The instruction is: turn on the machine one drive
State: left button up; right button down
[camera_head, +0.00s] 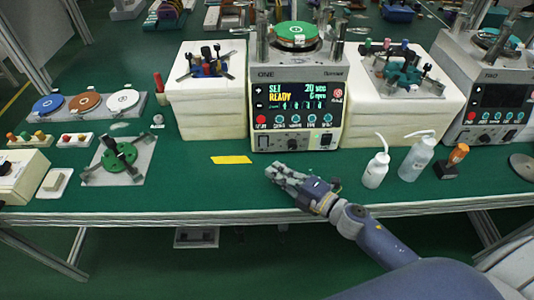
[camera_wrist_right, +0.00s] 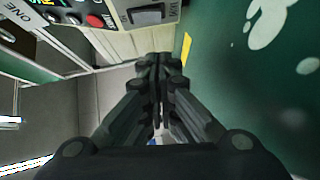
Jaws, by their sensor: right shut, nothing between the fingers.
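Machine one (camera_head: 297,100), labelled ONE, stands at the middle of the bench in the head view. Its lit screen (camera_head: 295,97) reads SET 20 and READY. A row of small knobs and a red button (camera_head: 261,119) lie below the screen. A dark dial and switches sit on the lower panel (camera_head: 292,142). My right gripper (camera_head: 274,172) is shut and empty, in front of and below machine one, apart from it. In the right wrist view the shut fingers (camera_wrist_right: 158,65) point toward the machine's lower panel, where a dark rocker switch (camera_wrist_right: 147,15) and the red button (camera_wrist_right: 95,20) show. My left gripper is not in view.
A yellow strip (camera_head: 231,160) lies on the green bench left of my gripper. Two white bottles (camera_head: 376,170) (camera_head: 416,160) and an orange-handled tool (camera_head: 457,155) stand to the right. Machine two (camera_head: 497,105) is at far right. White blocks (camera_head: 207,110) flank machine one.

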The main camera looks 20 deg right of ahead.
jog(key=x, duration=0.3)
jog(key=shift+w+a+r, duration=0.1)
jog(key=shift+w+r, duration=0.05)
jog(key=w, duration=0.3)
jog(key=shift+d+f+p, duration=0.25)
jog(key=shift+f+p, duration=0.05)
jog(key=shift+w+d+f, duration=0.1)
jog(key=shift+w+d, duration=0.1)
jog(key=shift+w, duration=0.4)
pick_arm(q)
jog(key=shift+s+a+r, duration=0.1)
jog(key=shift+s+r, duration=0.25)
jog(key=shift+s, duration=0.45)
pick_arm(e)
jog(key=b, duration=0.1)
jog(key=f+b, duration=0.1)
jog(key=b, duration=0.1)
jog(key=shift+w+n+t, duration=0.25)
jog(key=shift+n+t, duration=0.05)
jog(key=shift+r, duration=0.35)
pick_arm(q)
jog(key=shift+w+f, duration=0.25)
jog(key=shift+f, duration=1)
pick_arm(e)
jog(key=shift+d, duration=0.1)
jog(key=v, duration=1.2)
jog(key=shift+f, duration=0.1)
